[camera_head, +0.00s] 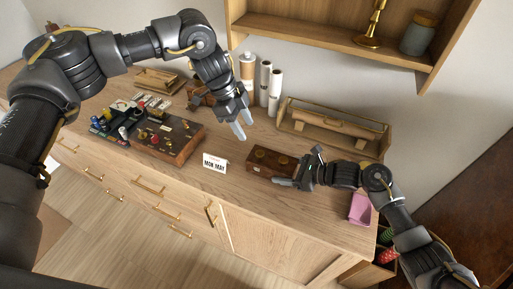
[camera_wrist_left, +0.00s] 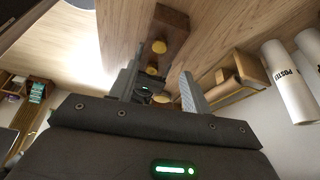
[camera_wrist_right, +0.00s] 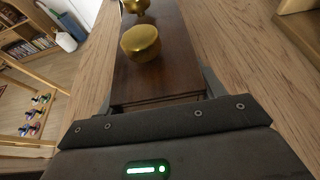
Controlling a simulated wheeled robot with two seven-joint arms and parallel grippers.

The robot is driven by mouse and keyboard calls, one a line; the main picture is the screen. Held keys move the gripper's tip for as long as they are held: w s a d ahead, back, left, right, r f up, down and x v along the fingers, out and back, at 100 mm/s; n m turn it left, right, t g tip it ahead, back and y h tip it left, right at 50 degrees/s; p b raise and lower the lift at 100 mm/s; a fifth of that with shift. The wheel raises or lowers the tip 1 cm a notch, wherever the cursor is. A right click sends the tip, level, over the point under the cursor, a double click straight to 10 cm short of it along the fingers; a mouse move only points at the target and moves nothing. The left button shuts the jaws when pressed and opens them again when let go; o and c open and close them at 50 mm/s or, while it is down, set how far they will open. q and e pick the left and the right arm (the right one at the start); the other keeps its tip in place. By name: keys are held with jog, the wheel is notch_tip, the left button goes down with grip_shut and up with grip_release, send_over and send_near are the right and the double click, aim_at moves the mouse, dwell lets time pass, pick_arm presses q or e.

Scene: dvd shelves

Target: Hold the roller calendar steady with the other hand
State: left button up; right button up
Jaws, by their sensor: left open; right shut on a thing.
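The roller calendar, a dark brown wooden block with round brass knobs, lies on the wooden counter in the head view (camera_head: 270,160). It fills the upper middle of the right wrist view (camera_wrist_right: 155,75) and shows at the top of the left wrist view (camera_wrist_left: 148,22). My right gripper (camera_head: 290,182) is shut on its right end, a finger along each side in the right wrist view. My left gripper (camera_head: 242,126) is open and empty, above the counter, up and left of the calendar. A small white card reading "MON MAY" (camera_head: 215,163) stands just left of the calendar.
A wooden box of small items (camera_head: 170,140) sits at left on the counter (camera_head: 240,195). White rolls (camera_head: 275,88) and a wooden rack (camera_head: 335,122) stand behind. A shelf (camera_head: 320,45) overhangs the back.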

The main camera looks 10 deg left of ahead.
aim_at(259, 152)
pick_arm(q)
jog(key=x, duration=1)
jog(key=c, duration=1)
jog(key=shift+m, duration=0.4)
jog(key=m+g, duration=0.1)
jog(key=m, duration=0.1)
jog(key=m+g+y, duration=0.1)
jog(key=m, duration=0.1)
jog(key=shift+w+d+m, duration=0.2)
jog(key=shift+m, duration=0.1)
jog(key=m+g+y, duration=0.1)
jog(key=m, duration=0.3)
jog(key=shift+d+f+m, duration=0.1)
jog(key=shift+m, duration=0.3)
